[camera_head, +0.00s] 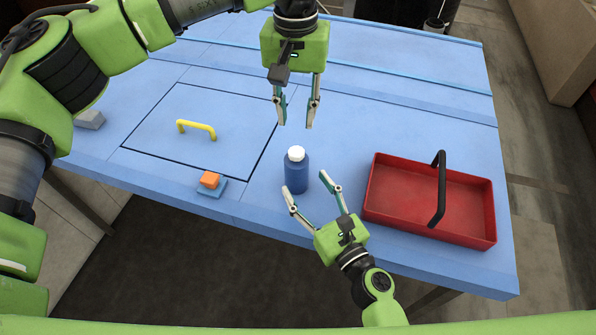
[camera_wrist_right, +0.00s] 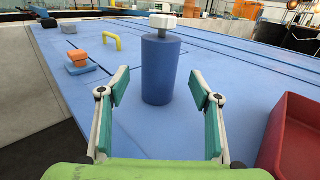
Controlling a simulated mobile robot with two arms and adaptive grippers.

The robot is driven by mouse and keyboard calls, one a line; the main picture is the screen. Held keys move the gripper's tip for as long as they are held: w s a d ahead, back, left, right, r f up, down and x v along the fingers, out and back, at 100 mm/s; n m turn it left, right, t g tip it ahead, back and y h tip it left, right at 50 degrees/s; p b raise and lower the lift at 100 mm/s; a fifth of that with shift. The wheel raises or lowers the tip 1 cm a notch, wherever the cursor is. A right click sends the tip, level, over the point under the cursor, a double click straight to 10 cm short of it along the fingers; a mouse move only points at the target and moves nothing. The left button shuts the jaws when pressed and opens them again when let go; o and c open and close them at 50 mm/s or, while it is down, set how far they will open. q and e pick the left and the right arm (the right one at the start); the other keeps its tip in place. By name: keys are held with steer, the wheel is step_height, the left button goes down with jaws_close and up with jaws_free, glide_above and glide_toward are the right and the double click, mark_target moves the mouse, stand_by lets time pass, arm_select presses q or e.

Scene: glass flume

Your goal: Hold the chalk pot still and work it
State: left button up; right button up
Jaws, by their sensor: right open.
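The chalk pot (camera_head: 297,175) is a blue cylinder with a white cap (camera_head: 296,153). It stands upright on the blue table. In the right wrist view the pot (camera_wrist_right: 160,75) stands ahead, between the lines of the two fingers. My right gripper (camera_head: 305,190) is open and empty, its fingertips close to the pot on the near side; I cannot tell whether they touch it. My left gripper (camera_head: 297,125) hangs above and beyond the pot, pointing down, its fingers apart with nothing between them.
A red tray (camera_head: 470,236) with a black handle (camera_head: 438,190) stands right of the pot. Left are a yellow handle (camera_head: 197,128) on a panel (camera_head: 160,155) and an orange block (camera_head: 209,180) on a blue base. A grey block (camera_head: 89,120) lies far left. The table's front edge is near.

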mark_target(296, 151)
steer(key=x, duration=0.6)
steer(key=shift+s, duration=0.1)
steer(key=c, duration=1.3)
arm_select(q)
steer(key=shift+o, duration=1)
steer(key=shift+f, duration=0.15)
step_height(296, 151, down, 4)
steer(key=shift+r+m, duration=0.1)
steer(key=shift+m, duration=0.7)
steer(key=shift+f, duration=3.3)
